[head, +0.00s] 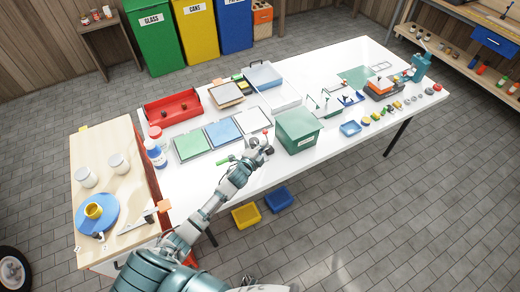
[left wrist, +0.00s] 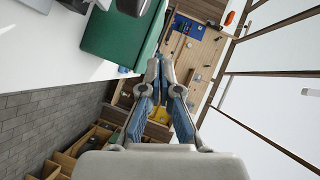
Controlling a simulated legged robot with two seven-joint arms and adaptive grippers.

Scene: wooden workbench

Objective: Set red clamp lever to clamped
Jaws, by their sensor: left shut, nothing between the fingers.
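A small red knob (head: 265,131) shows just beyond my left gripper in the head view, by the front edge of the white table. It may be the tip of the red clamp lever; it is too small to tell its setting. My left gripper (head: 263,147) is shut and empty, close to this knob; I cannot tell whether they touch. In the left wrist view the fingers (left wrist: 159,68) are together at the tips, with no lever visible between them. A green handle-like piece (head: 224,162) lies beside my left wrist. My right gripper is not in view.
A green box (head: 298,131) stands close to the right of my left gripper and also shows in the left wrist view (left wrist: 122,36). Green, blue and white panels (head: 223,132) lie behind the gripper. A blue-capped bottle (head: 155,154) stands left. The white tabletop (head: 340,75) has bare patches.

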